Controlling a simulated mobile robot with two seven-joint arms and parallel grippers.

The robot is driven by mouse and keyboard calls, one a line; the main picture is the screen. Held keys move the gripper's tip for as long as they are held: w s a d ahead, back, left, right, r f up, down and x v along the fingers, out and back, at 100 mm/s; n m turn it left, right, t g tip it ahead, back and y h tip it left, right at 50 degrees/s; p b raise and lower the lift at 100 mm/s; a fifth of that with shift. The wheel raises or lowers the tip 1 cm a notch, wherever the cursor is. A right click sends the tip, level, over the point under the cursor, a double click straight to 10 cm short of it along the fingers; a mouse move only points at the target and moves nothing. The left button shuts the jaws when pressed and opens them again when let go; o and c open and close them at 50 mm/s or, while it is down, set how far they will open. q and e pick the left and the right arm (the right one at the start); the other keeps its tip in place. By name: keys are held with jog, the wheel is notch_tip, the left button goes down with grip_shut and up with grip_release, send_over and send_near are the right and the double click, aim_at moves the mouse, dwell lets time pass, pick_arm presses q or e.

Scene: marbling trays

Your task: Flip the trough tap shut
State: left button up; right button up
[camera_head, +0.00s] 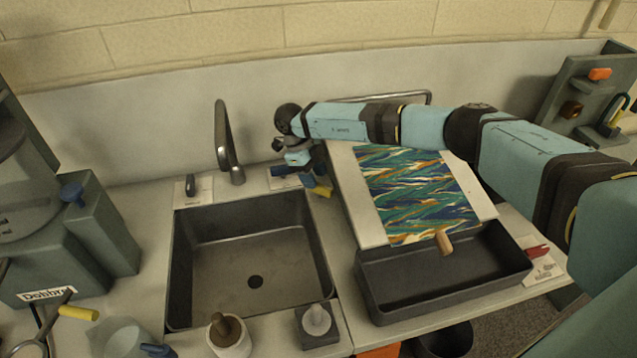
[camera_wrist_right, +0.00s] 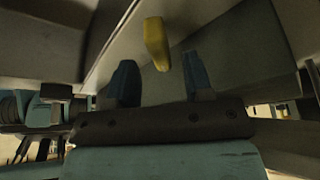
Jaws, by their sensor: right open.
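My right gripper (camera_head: 311,181) is open beside the back right corner of the sink, its arm reaching across from the right. A small yellow lever (camera_head: 323,191) shows at its fingertips and looks like the tap handle; its base is hidden. In the right wrist view the two blue fingers (camera_wrist_right: 160,82) stand apart. The yellow lever (camera_wrist_right: 157,43) shows in the gap between them, toward their tips; I cannot tell whether it touches either. A dark trough (camera_head: 450,285) lies at the right, below the slanted board. My left gripper is not in view.
A dark sink (camera_head: 252,255) with a curved faucet (camera_head: 226,140) stands left. A black lever (camera_head: 190,184) is beside the faucet. A slanted board with a marbled sheet (camera_head: 415,190) rises near my right arm. A red lever (camera_head: 538,252) is right of the trough.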

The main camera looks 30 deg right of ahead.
aim_at(321, 189)
jog(key=shift+x, duration=1.75)
grip_shut()
